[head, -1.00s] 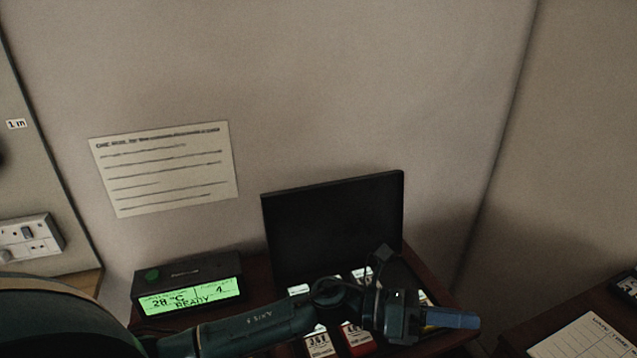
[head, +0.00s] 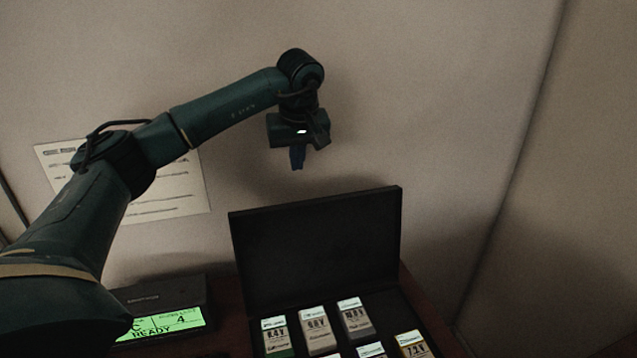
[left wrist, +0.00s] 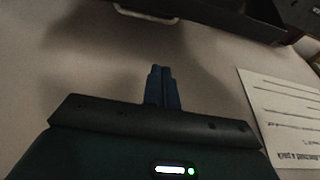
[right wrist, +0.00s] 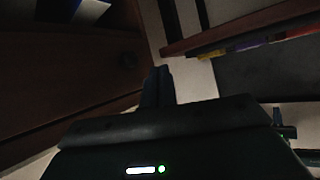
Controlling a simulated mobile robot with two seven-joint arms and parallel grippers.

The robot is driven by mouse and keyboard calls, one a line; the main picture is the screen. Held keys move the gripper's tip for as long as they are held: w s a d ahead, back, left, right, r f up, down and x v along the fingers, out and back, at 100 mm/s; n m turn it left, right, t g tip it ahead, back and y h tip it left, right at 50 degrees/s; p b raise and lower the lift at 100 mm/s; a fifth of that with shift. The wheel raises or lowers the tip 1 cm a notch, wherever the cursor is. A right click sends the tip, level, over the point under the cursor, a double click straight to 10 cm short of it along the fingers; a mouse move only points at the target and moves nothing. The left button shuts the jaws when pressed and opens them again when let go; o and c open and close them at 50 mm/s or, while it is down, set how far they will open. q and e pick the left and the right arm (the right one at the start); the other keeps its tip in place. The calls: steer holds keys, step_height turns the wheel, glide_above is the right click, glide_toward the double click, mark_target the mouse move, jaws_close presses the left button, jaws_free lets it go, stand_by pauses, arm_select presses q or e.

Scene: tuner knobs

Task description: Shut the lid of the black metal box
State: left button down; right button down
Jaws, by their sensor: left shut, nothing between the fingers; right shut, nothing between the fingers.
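The black metal box (head: 408,322) sits on a dark wooden surface at the bottom of the head view, holding several labelled blocks. Its black lid (head: 318,245) stands open and upright at the back, near the wall. My left gripper (head: 297,160) is above the lid, in front of the wall, pointing down, shut and empty. In the left wrist view its blue fingers (left wrist: 162,85) are together, and part of the dark box shows at the top. My right gripper (right wrist: 158,85) is shut and empty in the right wrist view, and is not in the head view.
A display unit with a green screen (head: 160,324) stands left of the box, partly behind my left arm. A paper sheet (head: 180,190) hangs on the wall. The right wrist view shows dark wooden panels (right wrist: 70,75) and a shelf edge with coloured items (right wrist: 245,45).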

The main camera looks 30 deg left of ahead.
mark_target(296, 186)
arm_select(q)
steer(key=x, duration=0.9)
steer(key=shift+w+a+f+p, duration=0.1)
steer(key=shift+w+a+p, duration=0.25)
steer(key=shift+w, duration=0.05)
steer(key=shift+s+d+f+p, duration=0.1)
steer(key=shift+s+d+p, duration=0.45)
steer(key=shift+s+d, duration=0.85)
steer(key=shift+w+d, duration=0.15)
